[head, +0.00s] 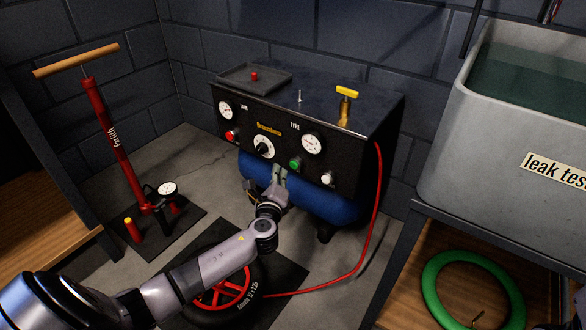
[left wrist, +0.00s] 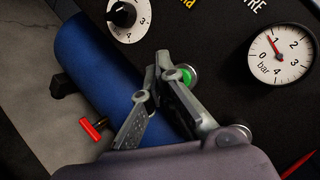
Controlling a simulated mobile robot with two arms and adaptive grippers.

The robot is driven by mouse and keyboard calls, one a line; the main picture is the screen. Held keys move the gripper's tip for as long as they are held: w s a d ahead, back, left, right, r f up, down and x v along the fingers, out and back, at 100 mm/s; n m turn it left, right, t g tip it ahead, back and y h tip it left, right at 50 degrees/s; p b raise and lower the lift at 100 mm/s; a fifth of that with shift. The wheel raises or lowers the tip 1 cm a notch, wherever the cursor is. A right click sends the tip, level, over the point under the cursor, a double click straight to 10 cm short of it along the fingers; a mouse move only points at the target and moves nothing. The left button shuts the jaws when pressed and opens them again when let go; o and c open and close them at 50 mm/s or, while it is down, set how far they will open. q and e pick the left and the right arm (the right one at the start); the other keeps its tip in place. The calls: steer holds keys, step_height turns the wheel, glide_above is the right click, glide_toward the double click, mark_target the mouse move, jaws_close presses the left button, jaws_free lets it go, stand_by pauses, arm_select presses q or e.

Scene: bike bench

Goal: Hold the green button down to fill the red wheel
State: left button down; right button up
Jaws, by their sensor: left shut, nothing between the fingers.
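The green button (head: 295,163) is on the black front panel of the compressor (head: 245,131), below the tyre gauge (head: 312,144). My left gripper (head: 279,170) is shut and empty, its tips just left of the button. In the left wrist view the fingertips (left wrist: 161,62) partly overlap the green button (left wrist: 186,76); I cannot tell whether they touch it. The tyre gauge (left wrist: 280,54) there has its needle near 1 bar. The red wheel (head: 240,282) with its black tyre lies on a dark mat, partly hidden by my left arm. My right gripper is not in view.
A red hose (head: 374,220) runs from the compressor's right side to the wheel. A red floor pump (head: 112,140) stands left. A grey leak test tank (head: 440,150) is at right, above a green ring (head: 433,285). A blue air tank (head: 330,208) sits under the panel.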

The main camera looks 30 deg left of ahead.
mark_target(294, 165)
arm_select(q)
steer(key=shift+w+d, duration=0.1)
steer(key=shift+w, duration=0.8)
steer(key=shift+w, duration=0.1)
stand_by(0.8)
steer(key=shift+w, duration=0.3)
steer(key=shift+w+d, duration=0.1)
steer(key=shift+w, duration=0.3)
stand_by(5.5)
